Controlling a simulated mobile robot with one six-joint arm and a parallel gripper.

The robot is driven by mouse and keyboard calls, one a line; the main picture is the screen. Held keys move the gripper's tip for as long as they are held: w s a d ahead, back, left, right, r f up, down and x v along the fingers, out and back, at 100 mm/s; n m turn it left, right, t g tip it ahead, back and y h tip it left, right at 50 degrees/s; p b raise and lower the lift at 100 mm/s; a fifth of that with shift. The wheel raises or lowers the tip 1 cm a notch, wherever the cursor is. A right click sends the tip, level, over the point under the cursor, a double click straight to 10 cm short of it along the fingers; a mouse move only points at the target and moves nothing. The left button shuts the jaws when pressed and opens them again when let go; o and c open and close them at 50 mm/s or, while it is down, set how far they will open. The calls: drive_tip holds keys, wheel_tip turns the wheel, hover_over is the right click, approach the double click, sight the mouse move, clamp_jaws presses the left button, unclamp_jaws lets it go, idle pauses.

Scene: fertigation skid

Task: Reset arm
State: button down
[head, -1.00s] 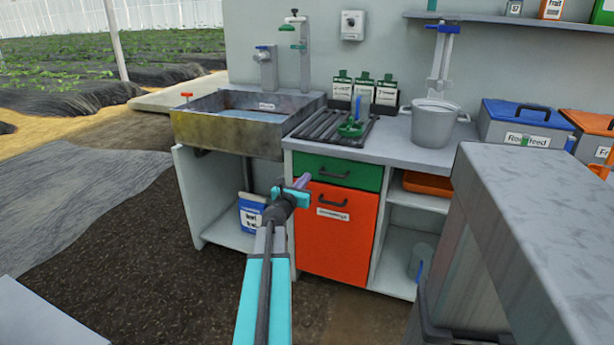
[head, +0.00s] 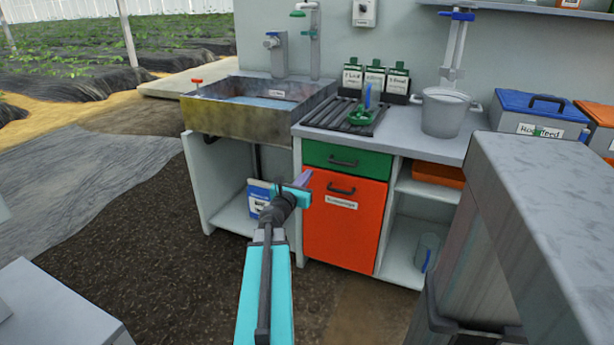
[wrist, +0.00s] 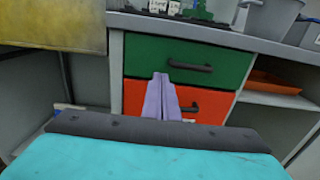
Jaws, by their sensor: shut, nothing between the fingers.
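My gripper (head: 303,179) is shut and empty, held in the air in front of the cabinet, at the left edge of the orange door (head: 341,222) in the head view. Its purple fingers lie together in the wrist view (wrist: 160,98), overlapping the green drawer (wrist: 187,62) and the orange door's handle from that angle. The green drawer also shows in the head view (head: 325,156), closed, above the closed orange door. My gripper looks apart from both fronts.
A sink (head: 257,110) with water is at the left of the counter. A drain rack (head: 341,114), a grey bucket (head: 444,112) and a lidded Rootfeed bin (head: 540,127) stand rightward. A grey-topped block (head: 560,220) rises at right. Open floor (head: 150,220) lies at left.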

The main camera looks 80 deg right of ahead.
drive_tip(key=shift+w, duration=0.1)
idle(0.3)
drive_tip(key=w+a+f+m+t+y+p, duration=0.2)
drive_tip(key=w+a+f+m+y+p, duration=0.5)
drive_tip(key=w+a+f, duration=1.35)
drive_tip(key=w+a+f+m+y+p, duration=0.1)
drive_tip(key=w+a+f+p, duration=0.15)
drive_tip(key=a, duration=0.35)
drive_tip(key=w+a+f+m+y+p, duration=0.1)
drive_tip(key=w+a+f+m, duration=0.15)
drive_tip(key=a, duration=0.35)
drive_tip(key=a+f+y+p, duration=0.3)
drive_tip(key=a+f, duration=0.1)
drive_tip(key=a, duration=0.9)
drive_tip(key=s+a+m+g+y+p, duration=0.1)
drive_tip(key=s+a, duration=0.3)
drive_tip(key=a, duration=0.6)
drive_tip(key=s+a+f+m+g+y+p, duration=0.1)
drive_tip(key=s+a+m+y+p, duration=0.1)
drive_tip(key=a, duration=0.9)
drive_tip(key=s+a+f+m+g+y+p, duration=0.1)
drive_tip(key=s+a+m+g+y+p, duration=0.1)
drive_tip(key=s+a, duration=0.4)
drive_tip(key=a+p, duration=0.1)
drive_tip(key=a, duration=0.4)
drive_tip(key=shift+s+a+f+y+p, duration=0.15)
drive_tip(key=shift+s+f+y+p, duration=0.05)
drive_tip(key=shift+f+y+p, duration=0.1)
